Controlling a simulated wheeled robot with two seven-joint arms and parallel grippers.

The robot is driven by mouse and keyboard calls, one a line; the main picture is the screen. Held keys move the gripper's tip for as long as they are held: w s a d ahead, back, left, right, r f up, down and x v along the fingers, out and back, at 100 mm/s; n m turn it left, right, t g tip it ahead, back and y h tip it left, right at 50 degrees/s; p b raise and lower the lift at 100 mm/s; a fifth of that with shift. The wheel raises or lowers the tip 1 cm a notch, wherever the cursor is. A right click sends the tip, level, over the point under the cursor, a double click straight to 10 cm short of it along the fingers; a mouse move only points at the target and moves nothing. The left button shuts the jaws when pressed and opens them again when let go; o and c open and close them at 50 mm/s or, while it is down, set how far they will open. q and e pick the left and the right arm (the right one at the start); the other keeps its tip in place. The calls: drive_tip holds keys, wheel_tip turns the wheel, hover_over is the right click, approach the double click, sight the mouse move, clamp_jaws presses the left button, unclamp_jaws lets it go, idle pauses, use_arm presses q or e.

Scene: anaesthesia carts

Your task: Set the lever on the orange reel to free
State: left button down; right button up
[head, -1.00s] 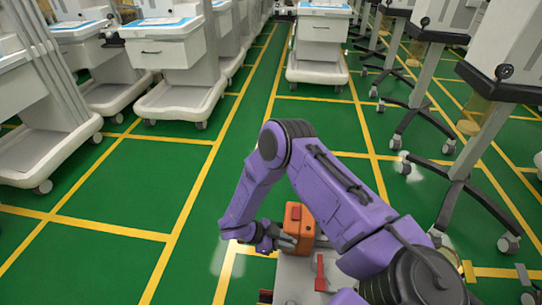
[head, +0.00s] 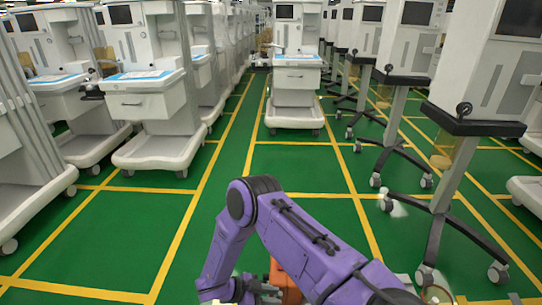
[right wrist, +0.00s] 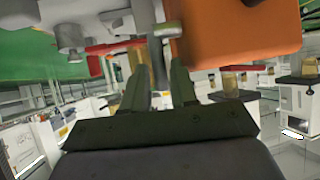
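The orange reel (head: 284,283) shows at the bottom of the head view, partly hidden behind my purple right arm. In the right wrist view the orange reel (right wrist: 235,35) fills the upper right. A grey metal lever (right wrist: 167,30) with a short cylindrical end sticks out beside its left face. My right gripper (right wrist: 159,80) has its two dark fingers apart, pointing at the lever, with a grey bar showing in the gap between them. I cannot tell whether they touch it. In the head view my right gripper (head: 250,292) is at the lower edge, beside the reel. My left gripper is out of view.
White carts stand in rows at the left (head: 150,105) and the back (head: 296,85). Monitors on wheeled stands (head: 455,165) line the right. The green floor (head: 300,165) with yellow lines is clear in the middle. A red part (right wrist: 112,48) shows left of the lever.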

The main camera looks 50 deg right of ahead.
drive_tip(key=v, duration=1)
drive_tip(key=shift+w+a, duration=0.2)
drive_tip(key=shift+r, duration=0.1)
